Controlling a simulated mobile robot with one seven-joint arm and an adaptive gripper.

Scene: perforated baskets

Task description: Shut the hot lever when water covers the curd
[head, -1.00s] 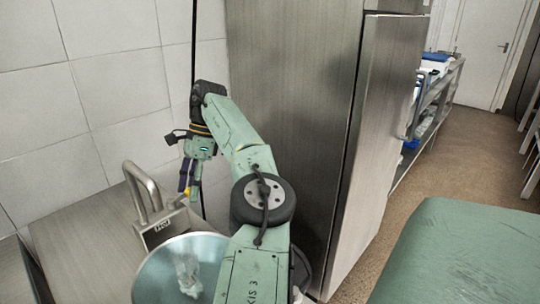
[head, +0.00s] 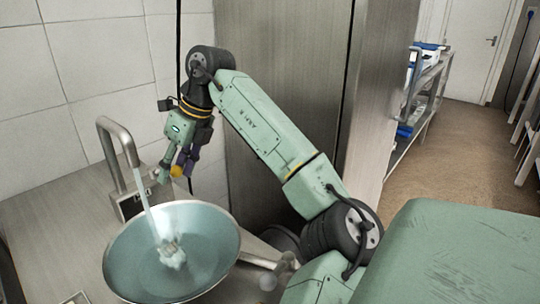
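A wide round metal bowl (head: 122,262) stands under a bent metal spout (head: 112,135). A pale stream of water (head: 150,212) runs from the spout into it. A whitish lump, seemingly the curd (head: 174,259), lies where the stream lands; I cannot tell whether water covers it. A dark block with a small marked plate (head: 130,205) stands at the spout's foot. My gripper (head: 174,172) points down behind the bowl, near this block, with one green and one purple finger. A small yellow-orange piece shows at its fingertips. I cannot make out the lever or any contact with it.
A steel counter (head: 60,235) surrounds the bowl, with a tiled wall behind. A tall steel cabinet (head: 285,80) stands close behind my arm. A metal shelf rack (head: 425,95) stands farther back at the right, beside open brown floor.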

